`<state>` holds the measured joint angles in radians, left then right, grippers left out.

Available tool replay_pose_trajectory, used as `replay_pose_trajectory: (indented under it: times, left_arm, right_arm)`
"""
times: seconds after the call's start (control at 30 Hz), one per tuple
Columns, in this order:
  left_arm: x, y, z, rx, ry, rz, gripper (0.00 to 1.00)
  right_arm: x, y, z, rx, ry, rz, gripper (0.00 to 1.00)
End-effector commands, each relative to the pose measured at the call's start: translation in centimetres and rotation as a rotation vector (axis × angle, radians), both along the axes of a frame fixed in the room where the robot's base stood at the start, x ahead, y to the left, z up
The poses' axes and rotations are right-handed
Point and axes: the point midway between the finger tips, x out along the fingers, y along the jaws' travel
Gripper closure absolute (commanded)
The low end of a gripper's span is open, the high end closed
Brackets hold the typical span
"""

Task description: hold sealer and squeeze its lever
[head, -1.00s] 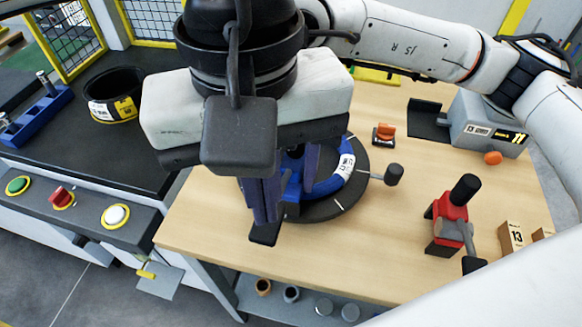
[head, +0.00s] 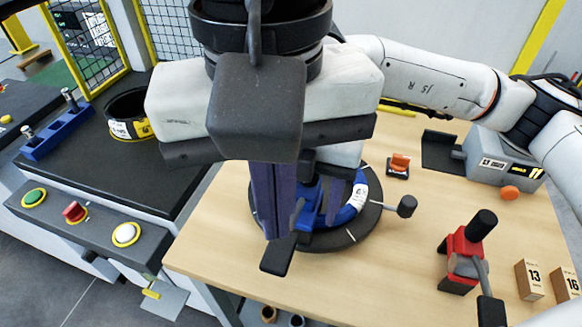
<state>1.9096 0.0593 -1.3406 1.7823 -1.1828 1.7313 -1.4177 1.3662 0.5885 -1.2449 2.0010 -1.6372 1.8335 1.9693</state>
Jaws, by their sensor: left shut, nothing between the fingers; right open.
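A blue tool with a grey lever and black grip (head: 277,256), apparently the sealer, stands at the blue coil (head: 352,205) on a dark round turntable (head: 330,240). My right gripper (head: 303,215), with purple fingers, reaches down over this tool from above and is open, its fingers around or beside it. The gripper body hides the tool's top and much of the coil, so I cannot tell whether the fingers touch it. A red tool (head: 462,255) with a black knob and grey lever stands apart on the table's right. My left gripper is not in view.
A black-knobbed rod (head: 406,206) sticks out right of the turntable. Small boxes (head: 530,280) stand at the right edge, and a grey machine (head: 500,158) at the back right. A button panel (head: 80,215) lies left. The wooden table (head: 215,255) is clear at the front left.

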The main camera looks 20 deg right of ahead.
Motion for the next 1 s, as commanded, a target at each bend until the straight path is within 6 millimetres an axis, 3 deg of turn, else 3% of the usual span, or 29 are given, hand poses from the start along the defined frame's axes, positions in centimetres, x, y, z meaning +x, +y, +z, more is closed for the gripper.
replay_pose_trajectory:
  times: [0.17,0.6,0.8,1.0]
  left_arm:
    - [0.0,0.0,0.0,0.000,0.000,0.000,1.00]
    - [0.0,0.0,0.0,0.000,0.000,0.000,1.00]
    - [0.0,0.0,0.0,0.000,0.000,0.000,1.00]
    - [0.0,0.0,0.0,0.000,0.000,0.000,1.00]
  right_arm:
    - [0.1,0.1,1.5,0.003,-0.004,-0.001,0.44]
    - [0.1,0.0,10.1,0.001,-0.003,-0.001,0.44]
    - [0.0,0.1,11.8,0.000,0.000,0.000,0.44]
    - [0.0,0.0,12.0,0.000,0.000,0.001,0.44]
